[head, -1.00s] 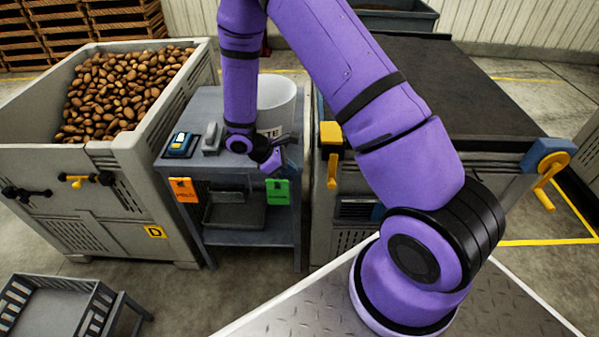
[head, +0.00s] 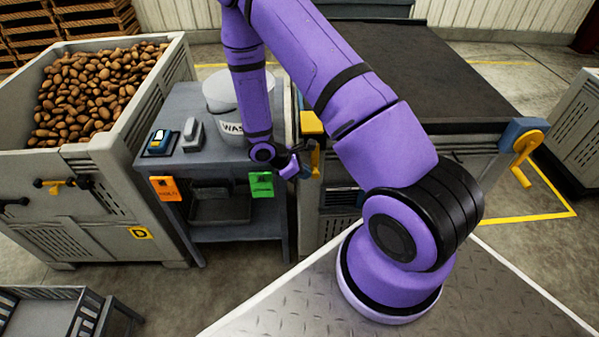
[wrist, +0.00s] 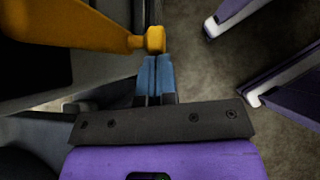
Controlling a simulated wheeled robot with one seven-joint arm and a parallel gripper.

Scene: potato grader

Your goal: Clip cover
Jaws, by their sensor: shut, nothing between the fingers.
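A yellow lever hangs from a yellow block (head: 311,123) at the near left corner of the belt machine. In the wrist view a yellow lever (wrist: 75,25) with a rounded end knob (wrist: 155,40) comes in from the upper left. My gripper (head: 298,162) is beside the hanging lever in the head view, partly overlapped by dark parts there. In the wrist view its blue fingers (wrist: 154,64) are shut and empty, their tips right at the knob. I cannot tell whether they touch it. No cover is clearly identifiable.
A grey table (head: 190,165) with a white bucket (head: 222,95), an orange tag (head: 165,188) and a green tag (head: 261,184) stands left of the machine. A potato crate (head: 95,165) is farther left. A blue and yellow crank (head: 525,150) is on the machine's right corner.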

